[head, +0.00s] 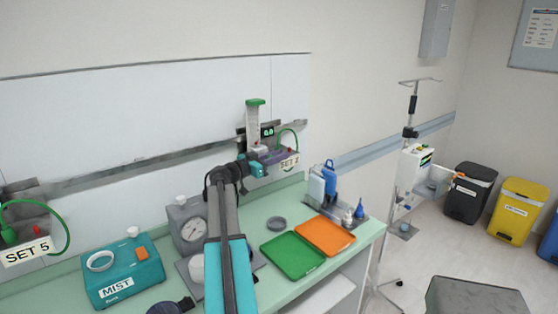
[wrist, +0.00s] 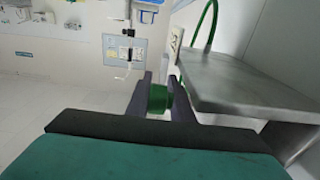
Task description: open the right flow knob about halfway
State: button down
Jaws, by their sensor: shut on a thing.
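In the wrist view, the dark fingers of my gripper (wrist: 159,98) stand on either side of a round green knob (wrist: 157,99) and are shut on it. In the head view, my gripper (head: 262,165) is at the right flow unit, below its clear upright tube (head: 254,122) with a green top. The knob is hidden there behind my arm and gripper. A small dark display (head: 267,131) with green digits sits beside the tube; the digits are too small to read surely. A label reading "SET 2" (head: 289,162) is on the unit's shelf.
A grey shelf (wrist: 235,80) and a green hose (wrist: 203,25) are close to the right finger in the wrist view. The left unit, "SET 5" (head: 28,252), is at the far left. Green (head: 292,256) and orange (head: 325,236) trays lie on the counter below.

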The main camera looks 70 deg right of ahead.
jog(key=shift+s+a+f+g+h+b, duration=0.15)
jog(key=shift+s+f+g+h+b, duration=0.2)
jog(key=shift+b, duration=1.7)
jog(key=shift+r, duration=0.2)
jog(key=c, duration=1.7)
grip_release()
jog(key=shift+a+r, duration=0.1)
jog(key=shift+c, duration=0.2)
jog(key=shift+o, duration=0.3)
jog(key=shift+r, duration=0.1)
jog(key=shift+w, duration=0.1)
jog(key=shift+r, duration=0.1)
jog(key=b+v, duration=0.2)
jog(key=v, duration=0.5)
jog(key=shift+a, duration=0.2)
